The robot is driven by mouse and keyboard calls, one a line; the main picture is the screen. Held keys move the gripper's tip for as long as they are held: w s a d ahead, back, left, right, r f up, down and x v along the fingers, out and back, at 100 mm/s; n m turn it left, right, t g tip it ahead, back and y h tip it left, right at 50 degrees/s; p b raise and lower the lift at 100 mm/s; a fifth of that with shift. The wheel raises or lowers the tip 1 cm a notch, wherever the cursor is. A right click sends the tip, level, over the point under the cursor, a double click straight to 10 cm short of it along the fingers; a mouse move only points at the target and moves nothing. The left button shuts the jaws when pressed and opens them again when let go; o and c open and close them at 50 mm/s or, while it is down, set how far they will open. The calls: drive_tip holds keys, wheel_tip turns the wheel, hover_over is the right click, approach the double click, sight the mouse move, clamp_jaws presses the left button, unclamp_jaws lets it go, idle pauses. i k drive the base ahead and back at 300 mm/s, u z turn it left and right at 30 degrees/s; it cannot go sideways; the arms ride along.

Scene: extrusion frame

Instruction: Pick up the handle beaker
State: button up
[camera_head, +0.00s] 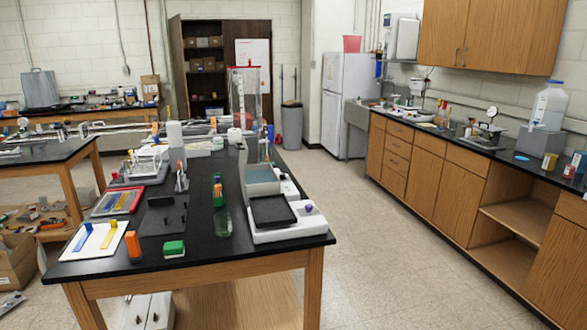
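I cannot pick out a beaker with a handle for certain. A small clear, greenish glass vessel (224,222) stands on the black-topped bench (255,236), left of a white scale-like device (290,226); I see no clear handle on it. Other small vessels among the clutter farther back are too small to tell apart. My gripper is not in view.
A green block (174,249), an orange upright item (133,246) and a black stand (163,217) crowd the bench's near left. Wooden cabinets (430,175) with a cluttered counter line the right wall. The floor aisle (385,235) between is clear.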

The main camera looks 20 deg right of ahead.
sight(410, 101)
drive_tip(key=u, duration=0.35)
drive_tip(key=i, duration=0.15)
drive_tip(key=z, duration=1.5)
drive_tip(key=i, duration=1.9)
drive_tip(key=u, duration=0.05)
